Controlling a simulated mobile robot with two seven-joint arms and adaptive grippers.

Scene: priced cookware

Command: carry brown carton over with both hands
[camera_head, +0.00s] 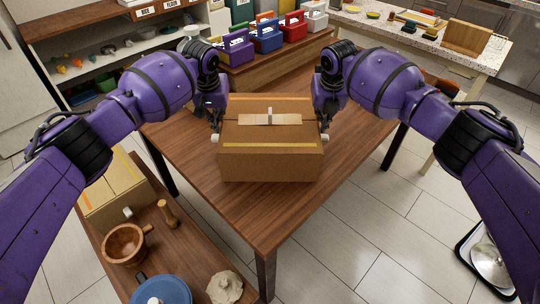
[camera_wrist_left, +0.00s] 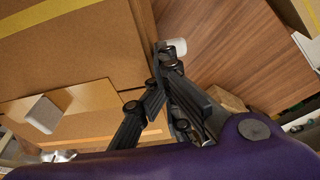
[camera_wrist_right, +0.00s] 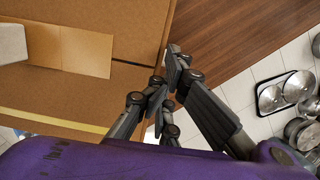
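The brown carton (camera_head: 270,163) sits upright on the wooden table, with a tan strip and a small grey handle on its top and a yellow stripe along its front. My left gripper (camera_head: 215,134) is at its left side, with the fingers close together around a small white grip there; the left wrist view shows the white grip (camera_wrist_left: 175,46) by the fingertips. My right gripper (camera_head: 323,134) is at the carton's right side in the same way. In the right wrist view its fingers are close together at the carton's edge, and the hold itself is partly hidden.
The wooden table (camera_head: 269,218) is bare in front of and beside the carton. Coloured carriers (camera_head: 268,36) stand on a bench behind. A lower bench at the left holds another carton (camera_head: 113,190), a wooden mortar (camera_head: 124,244) and a blue pot (camera_head: 161,290). A tray with metal lids (camera_head: 487,258) is at right.

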